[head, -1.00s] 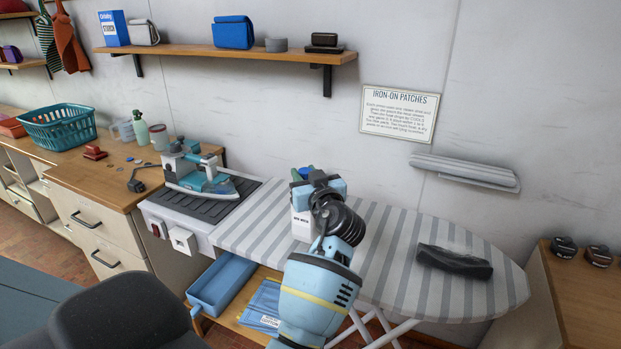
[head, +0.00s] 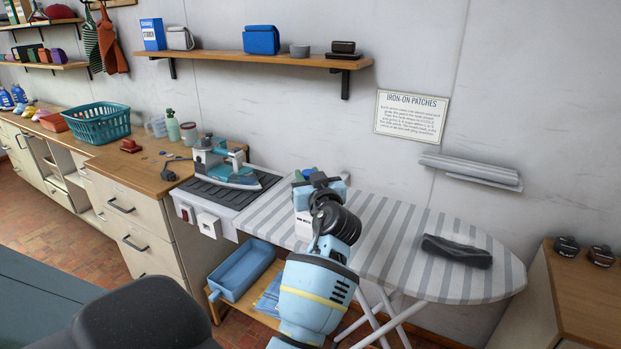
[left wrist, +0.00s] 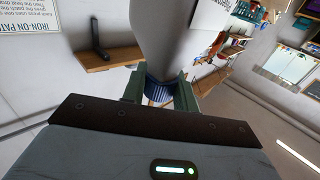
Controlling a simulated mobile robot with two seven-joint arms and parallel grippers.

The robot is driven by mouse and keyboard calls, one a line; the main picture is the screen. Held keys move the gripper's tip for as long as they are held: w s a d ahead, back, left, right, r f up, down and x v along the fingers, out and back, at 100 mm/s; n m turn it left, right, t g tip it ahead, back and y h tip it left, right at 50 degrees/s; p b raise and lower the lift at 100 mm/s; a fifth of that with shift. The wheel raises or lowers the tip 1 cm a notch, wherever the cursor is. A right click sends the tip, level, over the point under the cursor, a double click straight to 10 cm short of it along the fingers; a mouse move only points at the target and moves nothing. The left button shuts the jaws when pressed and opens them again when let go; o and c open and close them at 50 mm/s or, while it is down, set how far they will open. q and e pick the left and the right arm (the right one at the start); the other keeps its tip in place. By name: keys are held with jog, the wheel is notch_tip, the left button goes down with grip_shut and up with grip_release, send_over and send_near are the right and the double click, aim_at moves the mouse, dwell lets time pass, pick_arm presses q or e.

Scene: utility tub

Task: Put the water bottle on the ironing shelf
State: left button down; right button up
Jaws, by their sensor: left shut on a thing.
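The water bottle (head: 303,224) is white with dark print and is partly hidden behind my left gripper (head: 305,180). In the left wrist view, the bottle's pale body (left wrist: 175,35) fills the top middle. My left gripper (left wrist: 160,92) is shut there, its green fingers on either side of the blue ridged cap. In the head view the bottle shows over the left part of the striped ironing board; I cannot tell if it touches the cloth. A wooden wall shelf (head: 215,55) runs above the iron. My right gripper is not in view.
The iron (head: 222,164) stands left of the ironing board (head: 385,235).

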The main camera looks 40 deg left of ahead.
pick_arm(q)
jog(key=shift+s+d+f, duration=0.1)
jog(key=shift+s, duration=0.1)
jog(key=s+d+f+m+t+h, duration=0.3)
jog(key=s+d+f+m+h, duration=0.2)
jog(key=s+d+h, duration=0.2)
jog(key=s+d+f+m+t+h, duration=0.4)
jog(key=s+d+f+m+h, duration=0.2)
jog(key=s+d, duration=0.5)
jog(key=d+h, duration=0.1)
jog(key=d, duration=0.4)
jog(key=shift+s+d+t+h, duration=0.15)
jog(key=shift+t+h, duration=0.15)
jog(key=shift+h, duration=0.1)
